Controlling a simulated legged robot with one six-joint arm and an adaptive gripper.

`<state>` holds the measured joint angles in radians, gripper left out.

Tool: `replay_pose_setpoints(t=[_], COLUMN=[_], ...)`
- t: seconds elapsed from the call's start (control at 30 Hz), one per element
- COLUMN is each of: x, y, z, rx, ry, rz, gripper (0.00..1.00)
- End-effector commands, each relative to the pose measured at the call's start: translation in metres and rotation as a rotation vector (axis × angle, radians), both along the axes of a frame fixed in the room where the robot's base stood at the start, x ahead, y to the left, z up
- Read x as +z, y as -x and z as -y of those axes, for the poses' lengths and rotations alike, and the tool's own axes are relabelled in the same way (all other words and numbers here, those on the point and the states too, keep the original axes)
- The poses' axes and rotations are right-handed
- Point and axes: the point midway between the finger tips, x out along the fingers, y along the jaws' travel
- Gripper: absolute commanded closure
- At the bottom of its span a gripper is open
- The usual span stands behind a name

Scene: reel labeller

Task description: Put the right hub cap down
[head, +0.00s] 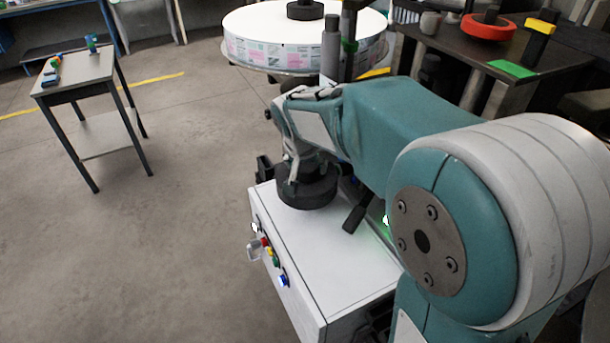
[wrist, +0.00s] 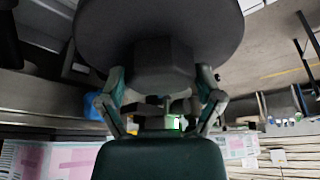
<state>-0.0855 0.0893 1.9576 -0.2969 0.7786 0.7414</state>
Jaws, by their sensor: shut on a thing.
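A black hub cap (head: 307,190), a wide round disc with a narrower knob, is held in my gripper (head: 293,160). In the head view it is over the back left part of the white cabinet top (head: 325,245); I cannot tell whether it touches. In the wrist view the cap's disc (wrist: 160,25) fills the top middle, and the fingers of my gripper (wrist: 160,82) are shut on its knob from both sides. Another black hub cap (head: 305,10) sits on the middle of the large white label reel (head: 260,22) behind.
Coloured buttons (head: 270,255) line the cabinet's left front edge. A dark post (head: 331,48) stands by the reel. A dark table (head: 470,50) with a red ring (head: 488,28) and a green patch (head: 512,69) is at back right. A small stand (head: 75,72) is far left.

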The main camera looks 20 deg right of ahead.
Motion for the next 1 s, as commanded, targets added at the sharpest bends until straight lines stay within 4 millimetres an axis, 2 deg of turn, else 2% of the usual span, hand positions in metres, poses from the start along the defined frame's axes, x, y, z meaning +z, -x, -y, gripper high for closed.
replay_pose_setpoints(t=[0.17,0.4,0.73,0.77,0.8,1.0], x=[-0.01,-0.041,-0.044,-0.044,-0.044,-0.044], y=[-0.009,-0.01,-0.01,-0.01,-0.01,-0.01], z=[0.002,0.003,0.001,0.001,0.001,0.002], rx=[0.0,0.0,0.0,0.0,0.0,0.0], ry=[-0.002,-0.004,-0.003,-0.002,-0.002,-0.003], rz=[0.001,0.0,0.001,0.0,0.001,0.001], gripper=[0.73,0.73,0.73,0.02,0.0,0.0])
